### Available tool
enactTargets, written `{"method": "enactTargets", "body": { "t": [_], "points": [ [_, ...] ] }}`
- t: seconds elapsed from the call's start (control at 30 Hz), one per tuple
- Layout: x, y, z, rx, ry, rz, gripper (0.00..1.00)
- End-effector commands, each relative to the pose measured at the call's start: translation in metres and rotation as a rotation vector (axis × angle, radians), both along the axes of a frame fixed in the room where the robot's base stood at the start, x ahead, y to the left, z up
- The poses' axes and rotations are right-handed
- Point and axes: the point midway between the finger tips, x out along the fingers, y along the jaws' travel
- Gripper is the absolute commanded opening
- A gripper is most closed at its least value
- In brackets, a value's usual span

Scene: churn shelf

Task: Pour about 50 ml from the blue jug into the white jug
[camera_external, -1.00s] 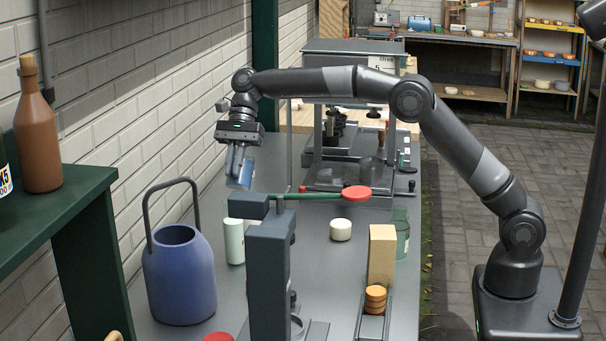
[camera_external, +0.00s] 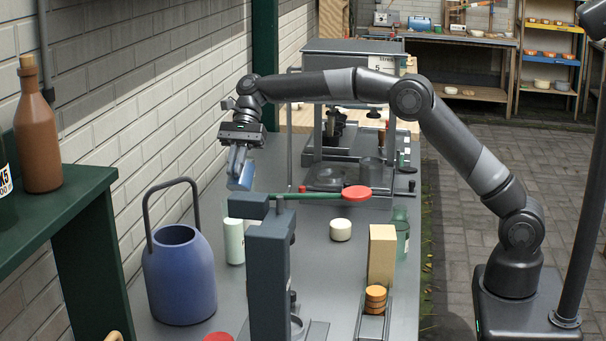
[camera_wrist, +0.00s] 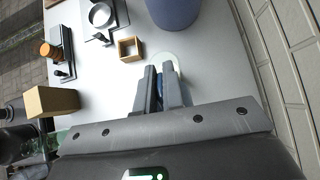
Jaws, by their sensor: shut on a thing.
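My gripper (camera_external: 238,150) is shut on a small blue jug (camera_external: 240,172) and holds it in the air above the grey bench, fingers pointing down. In the wrist view only a dark blue sliver of the jug (camera_wrist: 160,84) shows between the fingers (camera_wrist: 163,86). A pale cylindrical vessel (camera_external: 234,241), which looks like the white jug, stands upright on the bench below and in front of the held jug. In the wrist view its pale rim (camera_wrist: 168,57) shows just beyond the fingertips, partly hidden by them. The contents of both are not visible.
A large blue pail with a tall handle (camera_external: 180,275) stands left of the pale vessel. A white round piece (camera_external: 340,230) and a tan block (camera_external: 381,255) are farther right. A brick wall borders the left.

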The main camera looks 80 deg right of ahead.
Motion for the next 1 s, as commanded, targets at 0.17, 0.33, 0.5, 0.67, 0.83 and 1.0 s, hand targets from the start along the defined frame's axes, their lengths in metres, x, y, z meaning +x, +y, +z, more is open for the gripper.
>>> {"method": "enactTargets", "body": {
  "t": [0.17,0.33,0.5,0.67,0.83,1.0],
  "points": [
    [0.0004,-0.0021,0.0000,0.021,-0.002,0.000,0.00],
    [0.0007,-0.0027,0.0001,0.022,-0.003,0.000,0.00],
    [0.0007,-0.0031,0.0000,0.026,-0.002,0.001,0.00],
    [0.0007,-0.0035,-0.0001,0.031,-0.002,0.001,0.00],
    [0.0010,-0.0033,-0.0005,0.041,-0.003,0.001,0.00],
    [0.0012,-0.0039,-0.0006,0.059,-0.004,0.000,0.00]
  ]
}}
